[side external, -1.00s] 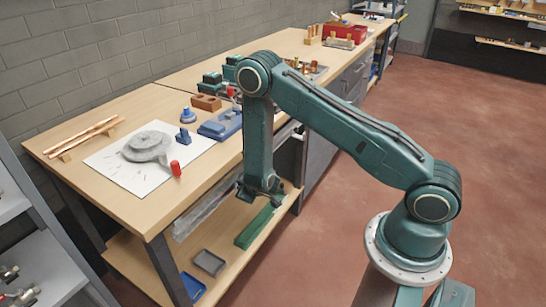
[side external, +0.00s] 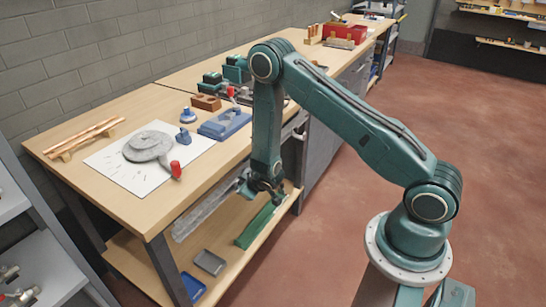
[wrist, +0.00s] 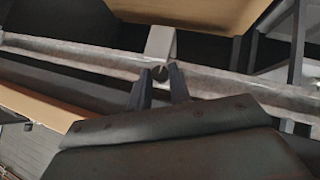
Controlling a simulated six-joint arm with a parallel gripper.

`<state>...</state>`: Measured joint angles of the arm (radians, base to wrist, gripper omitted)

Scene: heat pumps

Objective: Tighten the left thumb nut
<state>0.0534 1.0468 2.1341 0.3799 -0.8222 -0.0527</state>
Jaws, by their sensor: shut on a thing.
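My gripper (side external: 262,188) hangs at the front edge of the bench, beside a grey metal rail (side external: 203,208). In the wrist view, my gripper's two dark fingers (wrist: 160,78) close on a small dark round piece, which looks like the thumb nut (wrist: 160,72). It sits just below a pale bracket (wrist: 161,45) on the rail. The fingertips touch its sides. Its thread and seating are too dark and small to tell. In the side view my gripper hides the nut.
A lower shelf (side external: 235,262) holds trays and a green bar. The floor at right is clear.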

